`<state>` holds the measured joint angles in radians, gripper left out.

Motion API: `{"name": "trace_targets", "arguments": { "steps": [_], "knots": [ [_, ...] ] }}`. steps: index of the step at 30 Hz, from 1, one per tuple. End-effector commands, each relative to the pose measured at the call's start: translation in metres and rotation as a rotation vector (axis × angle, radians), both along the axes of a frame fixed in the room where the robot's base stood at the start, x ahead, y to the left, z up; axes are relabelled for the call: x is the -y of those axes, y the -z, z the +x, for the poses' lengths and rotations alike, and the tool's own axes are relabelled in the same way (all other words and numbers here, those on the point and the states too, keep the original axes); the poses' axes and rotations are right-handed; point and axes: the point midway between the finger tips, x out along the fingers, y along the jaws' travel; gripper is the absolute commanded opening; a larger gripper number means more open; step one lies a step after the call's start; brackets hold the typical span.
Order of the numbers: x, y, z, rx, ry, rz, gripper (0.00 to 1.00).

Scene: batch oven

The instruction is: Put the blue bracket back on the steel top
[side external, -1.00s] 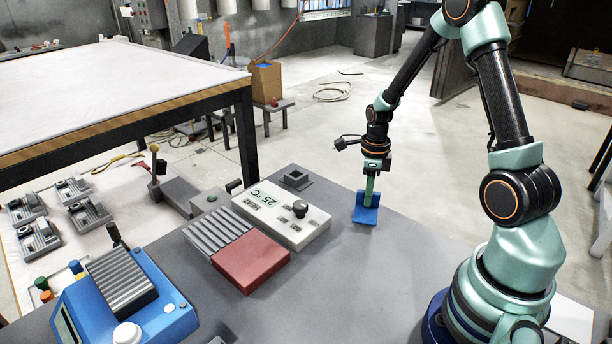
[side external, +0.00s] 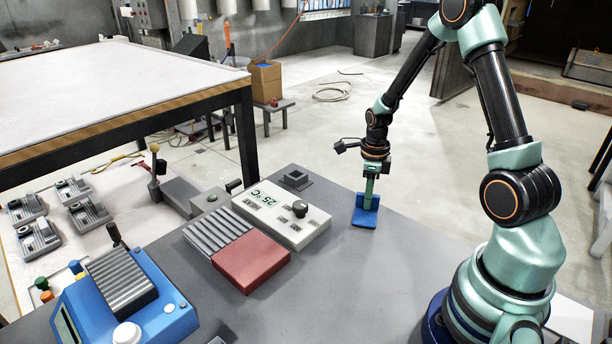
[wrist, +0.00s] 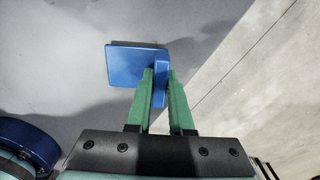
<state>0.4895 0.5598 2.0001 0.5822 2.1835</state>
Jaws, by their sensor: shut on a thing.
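The blue bracket (side external: 364,217) is at the right part of the grey steel top (side external: 330,270), close to its far edge. Its flat base looks to be on or just above the top; I cannot tell which. My gripper (side external: 370,197) points down and is shut on the bracket's upright plate. In the wrist view the bracket (wrist: 135,64) shows its flat base to the left, and the green fingers of my gripper (wrist: 161,76) are at its upright part. The fingers hide part of that plate.
A white control box (side external: 282,220) reading 25 °C, with a ribbed plate (side external: 217,231) and a red pad (side external: 251,262), stands left of the bracket. A small grey square socket (side external: 296,179) is behind it. A blue machine (side external: 128,300) is at front left. The steel top's middle is clear.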

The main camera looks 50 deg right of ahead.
Motion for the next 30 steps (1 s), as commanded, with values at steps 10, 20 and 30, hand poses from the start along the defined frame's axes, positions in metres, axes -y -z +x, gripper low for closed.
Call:
{"name": "trace_targets", "arguments": {
  "steps": [10,20,30],
  "knots": [
    [0.0,0.005,0.0,0.001,0.0,0.0,0.0],
    [0.0,0.005,0.0,0.001,0.0,0.0,0.55],
    [0.0,-0.015,0.001,0.004,0.0,-0.002,0.55]
  ]
}}
